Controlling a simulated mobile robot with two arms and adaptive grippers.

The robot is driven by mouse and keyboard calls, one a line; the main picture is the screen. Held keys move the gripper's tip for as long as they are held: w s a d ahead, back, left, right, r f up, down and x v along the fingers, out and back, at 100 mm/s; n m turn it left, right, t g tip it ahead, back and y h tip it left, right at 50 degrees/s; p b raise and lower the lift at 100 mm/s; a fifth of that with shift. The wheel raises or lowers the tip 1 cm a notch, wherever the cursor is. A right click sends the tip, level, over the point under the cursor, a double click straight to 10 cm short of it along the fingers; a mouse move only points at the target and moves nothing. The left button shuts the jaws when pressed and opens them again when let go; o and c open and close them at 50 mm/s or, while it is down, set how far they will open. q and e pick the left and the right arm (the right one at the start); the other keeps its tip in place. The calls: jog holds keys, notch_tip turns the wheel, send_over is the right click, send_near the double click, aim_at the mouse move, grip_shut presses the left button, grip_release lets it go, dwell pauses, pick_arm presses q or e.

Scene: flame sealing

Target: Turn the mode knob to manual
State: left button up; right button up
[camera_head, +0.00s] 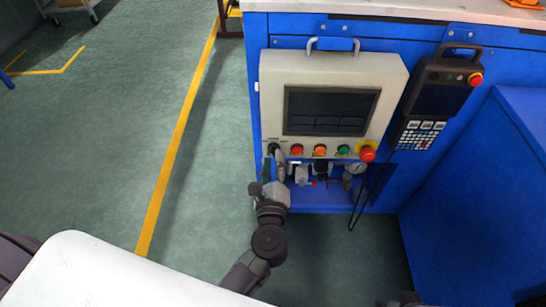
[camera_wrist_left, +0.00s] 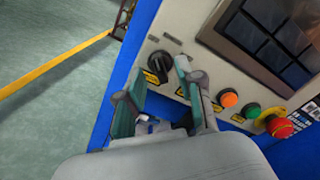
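The mode knob (camera_wrist_left: 157,66) is a black rotary knob at the left end of the button row on the beige control panel (camera_head: 390,75). In the head view the knob (camera_head: 273,148) is small and partly covered by my gripper. My left gripper (camera_head: 274,158) is at the panel's lower left corner. In the left wrist view my left gripper (camera_wrist_left: 160,72) is open, its two fingers apart with the knob showing between their tips. I cannot tell whether either finger touches the knob. My right gripper cannot be made out.
Right of the knob are a red button (camera_head: 297,150), an orange button (camera_head: 320,150), a green button (camera_head: 343,150) and a red emergency stop (camera_head: 367,153). A dark screen (camera_head: 330,110) is above. A teach pendant (camera_head: 438,90) hangs at right.

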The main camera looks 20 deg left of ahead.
pick_arm(q)
jog(key=shift+w+a, duration=0.2)
jog(key=shift+w, duration=0.4)
pick_arm(e)
jog(key=shift+f, duration=0.2)
pick_arm(q)
grip_shut()
